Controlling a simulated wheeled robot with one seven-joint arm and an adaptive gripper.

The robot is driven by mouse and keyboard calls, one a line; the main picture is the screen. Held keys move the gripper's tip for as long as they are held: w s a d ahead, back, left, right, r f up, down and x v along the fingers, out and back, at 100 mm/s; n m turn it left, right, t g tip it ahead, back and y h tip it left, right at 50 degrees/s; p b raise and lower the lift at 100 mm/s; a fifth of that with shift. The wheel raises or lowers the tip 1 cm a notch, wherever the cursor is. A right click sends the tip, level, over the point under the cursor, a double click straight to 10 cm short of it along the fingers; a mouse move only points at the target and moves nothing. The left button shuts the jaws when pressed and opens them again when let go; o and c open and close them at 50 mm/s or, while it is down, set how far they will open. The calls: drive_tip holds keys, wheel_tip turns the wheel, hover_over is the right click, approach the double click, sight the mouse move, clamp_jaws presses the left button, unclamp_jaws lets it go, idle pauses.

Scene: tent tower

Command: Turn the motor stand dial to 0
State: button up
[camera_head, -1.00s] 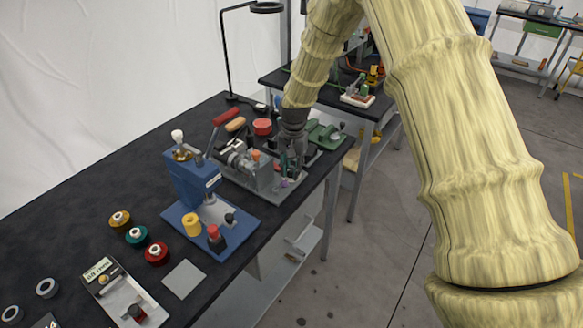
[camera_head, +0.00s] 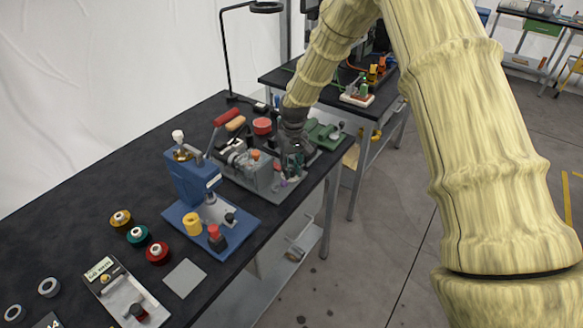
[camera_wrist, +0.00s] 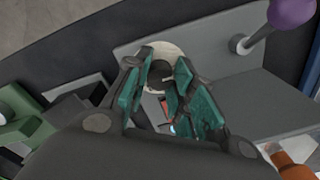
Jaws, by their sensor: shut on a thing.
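The grey motor stand (camera_head: 257,177) stands on the black workbench, partly behind my gripper. In the wrist view its grey plate (camera_wrist: 213,92) carries a round pale dial face (camera_wrist: 172,50) with a dark knob (camera_wrist: 160,74). My gripper (camera_wrist: 160,92), with teal finger pads, is shut on the dark knob, one finger on each side. In the head view my gripper (camera_head: 292,166) hides the dial. The dial's marks and its setting cannot be read.
A purple-knobbed lever (camera_wrist: 290,12) stands close to my gripper. An orange knob (camera_wrist: 290,165) is at the lower right of the wrist view. A blue press (camera_head: 195,185) stands left of the stand, and a green device (camera_head: 324,135) to its right.

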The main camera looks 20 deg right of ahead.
sight(293, 169)
idle(0.3)
drive_tip(key=o, duration=1)
drive_tip(key=shift+o, duration=0.2)
drive_tip(key=shift+r, duration=0.15)
wheel_tip(293, 169, up, 12)
drive_tip(key=shift+d, duration=0.3)
drive_tip(key=shift+f, duration=0.2)
